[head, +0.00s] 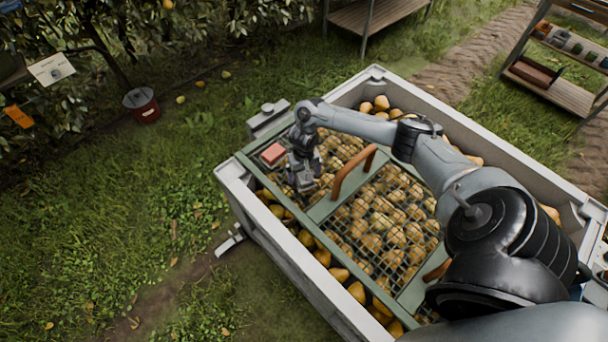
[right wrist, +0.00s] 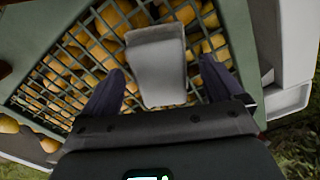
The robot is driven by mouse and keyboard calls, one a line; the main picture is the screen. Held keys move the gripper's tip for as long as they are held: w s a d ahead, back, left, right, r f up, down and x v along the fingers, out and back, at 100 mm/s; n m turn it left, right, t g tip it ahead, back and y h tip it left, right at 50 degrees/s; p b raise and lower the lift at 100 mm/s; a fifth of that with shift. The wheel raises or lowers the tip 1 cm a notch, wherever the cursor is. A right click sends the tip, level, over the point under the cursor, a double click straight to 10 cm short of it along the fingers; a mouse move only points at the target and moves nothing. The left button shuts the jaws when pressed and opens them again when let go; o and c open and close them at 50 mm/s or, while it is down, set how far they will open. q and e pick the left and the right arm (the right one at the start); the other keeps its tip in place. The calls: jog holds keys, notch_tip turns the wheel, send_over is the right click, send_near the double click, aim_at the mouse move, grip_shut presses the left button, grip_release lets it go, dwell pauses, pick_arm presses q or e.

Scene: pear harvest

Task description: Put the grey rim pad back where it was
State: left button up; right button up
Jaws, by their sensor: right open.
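A light grey pad (right wrist: 155,75) lies over the wire grid of the green lid in the right wrist view, between the two fingers of my right gripper (right wrist: 161,66). The fingers stand apart on either side of it, and I cannot tell whether either touches it. In the head view my right gripper (head: 303,183) points down over the left part of the lid and largely hides the pad. The lid's green frame (head: 320,210) lies over pears in the large grey crate (head: 376,72). My left gripper is out of view.
A red block (head: 273,154) sits on the lid's frame just left of my right gripper. An orange-brown handle (head: 352,173) arches up close on its right. A grey fitting (head: 268,115) is at the crate's back-left rim.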

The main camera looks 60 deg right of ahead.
aim_at(303, 174)
notch_tip(303, 174, up, 10)
jog(key=p, duration=0.5)
jog(key=a+f+n+t+y, duration=0.1)
jog(key=a+n+t, duration=0.15)
jog(key=a, duration=0.75)
jog(key=a+f+n+t, duration=0.1)
jog(key=a+n, duration=0.3)
jog(key=a, duration=0.5)
jog(key=a+f+n+t+y, duration=0.1)
jog(key=a+f+n+t, duration=0.15)
jog(key=a, duration=0.75)
jog(key=s+r+g+h, duration=0.1)
jog(key=s+r, duration=0.4)
jog(key=s, duration=0.2)
jog(key=s+r+n+g, duration=0.1)
jog(key=s+r, duration=0.4)
jog(key=s, duration=0.3)
jog(key=shift+s+d+r+h, duration=0.2)
jog(key=shift+d+h, duration=0.2)
notch_tip(303, 174, up, 36)
jog(key=p, duration=3.6)
jog(key=shift+r+p, duration=0.25)
jog(key=shift+p, duration=0.05)
